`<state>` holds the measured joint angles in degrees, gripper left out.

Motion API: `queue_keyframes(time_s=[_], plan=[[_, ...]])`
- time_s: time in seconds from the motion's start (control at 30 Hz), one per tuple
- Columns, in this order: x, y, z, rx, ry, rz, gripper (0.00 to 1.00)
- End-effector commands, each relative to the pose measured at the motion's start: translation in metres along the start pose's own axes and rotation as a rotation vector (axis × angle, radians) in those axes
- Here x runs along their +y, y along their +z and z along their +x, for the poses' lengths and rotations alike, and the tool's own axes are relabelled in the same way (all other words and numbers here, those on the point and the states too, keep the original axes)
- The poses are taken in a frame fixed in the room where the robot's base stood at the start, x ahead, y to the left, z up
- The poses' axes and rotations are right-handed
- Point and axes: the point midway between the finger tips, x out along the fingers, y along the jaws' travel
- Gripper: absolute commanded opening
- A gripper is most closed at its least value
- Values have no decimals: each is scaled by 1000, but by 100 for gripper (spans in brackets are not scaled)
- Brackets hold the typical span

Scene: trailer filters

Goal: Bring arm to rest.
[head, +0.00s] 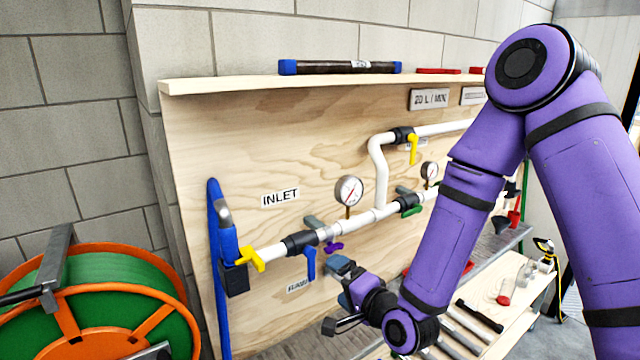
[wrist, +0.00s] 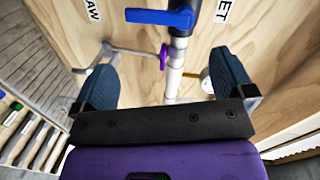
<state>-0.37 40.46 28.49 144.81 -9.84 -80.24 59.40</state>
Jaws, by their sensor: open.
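My gripper (wrist: 165,85) is open in the wrist view, its two dark blue fingers spread apart with nothing between them. Beyond the fingers are the white pipe (wrist: 174,80), a blue valve handle (wrist: 160,17) and a small purple handle (wrist: 163,57). In the head view my purple arm (head: 470,200) reaches down from the upper right, bent at the elbow. My gripper (head: 340,283) is there in front of the lower part of the plywood panel (head: 240,130), below the pipe. I cannot tell whether it touches anything.
A hose reel (head: 100,300) stands at the lower left. Gauges (head: 349,190), a yellow valve handle (head: 250,259) and a green handle (head: 411,211) stick out along the pipe. A shelf (head: 230,84) tops the panel. A wooden bench (head: 520,310) with tools lies at the lower right.

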Motion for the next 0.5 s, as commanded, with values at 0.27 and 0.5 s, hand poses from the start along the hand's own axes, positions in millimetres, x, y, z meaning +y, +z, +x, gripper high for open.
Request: queue_keyframes(time_s=[0.27,0.5], plan=[[-31,-45,-15,-28,201,-322,100],[-59,-84,-47,-45,389,-541,100]])
